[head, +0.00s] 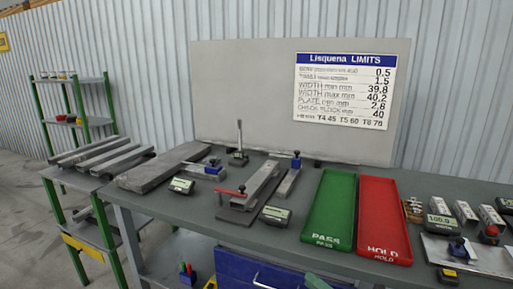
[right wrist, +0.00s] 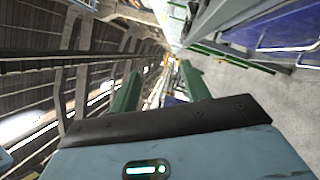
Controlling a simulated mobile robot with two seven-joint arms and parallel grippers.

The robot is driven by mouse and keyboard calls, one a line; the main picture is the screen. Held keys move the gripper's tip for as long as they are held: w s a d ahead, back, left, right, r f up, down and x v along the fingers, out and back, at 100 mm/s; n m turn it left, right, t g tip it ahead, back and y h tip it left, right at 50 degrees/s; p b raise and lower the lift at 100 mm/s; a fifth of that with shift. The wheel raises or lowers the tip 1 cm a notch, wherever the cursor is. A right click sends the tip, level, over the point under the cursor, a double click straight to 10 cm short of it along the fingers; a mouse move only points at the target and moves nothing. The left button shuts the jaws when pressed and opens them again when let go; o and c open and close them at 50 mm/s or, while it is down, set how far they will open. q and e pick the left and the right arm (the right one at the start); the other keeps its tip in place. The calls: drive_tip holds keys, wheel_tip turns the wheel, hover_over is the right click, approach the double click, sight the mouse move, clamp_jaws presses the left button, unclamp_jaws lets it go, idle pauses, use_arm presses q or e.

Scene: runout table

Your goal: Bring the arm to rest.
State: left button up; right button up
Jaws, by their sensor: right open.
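My right gripper (right wrist: 160,82) shows in the right wrist view as two green fingers, spread apart with nothing held between them. The view past them is tilted, with a blue panel and grey floor at upper right. In the head view only a small green part at the bottom edge (head: 316,283) seems to belong to this gripper, low in front of the workbench (head: 270,240). My left gripper is in neither view.
On the bench are a green PASS tray (head: 330,212), a red HOLD tray (head: 384,220), grey bars (head: 165,168), gauges and blocks. A blue drawer unit (head: 250,272) sits below. A side rack (head: 98,160) stands left; open floor (head: 25,190) lies beyond.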

drive_tip(key=s+d+f+m+t+h+p, duration=0.1)
drive_tip(key=s+d+f+m+h, duration=0.1)
drive_tip(key=s+f+m+h, duration=0.5)
drive_tip(key=s+d+f+m+h+p, duration=0.1)
drive_tip(key=s+d+f+m+h, duration=0.15)
drive_tip(key=s+f+m, duration=0.75)
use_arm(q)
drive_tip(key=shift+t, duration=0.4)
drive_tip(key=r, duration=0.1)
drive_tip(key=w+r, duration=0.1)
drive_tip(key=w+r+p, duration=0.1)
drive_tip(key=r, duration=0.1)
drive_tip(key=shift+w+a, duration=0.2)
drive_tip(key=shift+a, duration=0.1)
use_arm(e)
drive_tip(key=s+d+f+m+g+h, duration=0.1)
drive_tip(key=s+f+m+g+h, duration=0.1)
drive_tip(key=s+m, duration=0.5)
drive_tip(key=s+d+f+m+g+h, duration=0.1)
drive_tip(key=s+f+m+g, duration=0.2)
drive_tip(key=s, duration=0.9)
wheel_tip(320, 180, down, 3)
drive_tip(key=m, duration=0.3)
drive_tip(key=shift+d+m+g+h, duration=0.2)
drive_tip(key=shift+m+g+h, duration=0.15)
drive_tip(key=shift+m+g, duration=0.05)
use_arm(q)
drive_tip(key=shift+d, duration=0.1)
use_arm(e)
drive_tip(key=shift+r, duration=0.1)
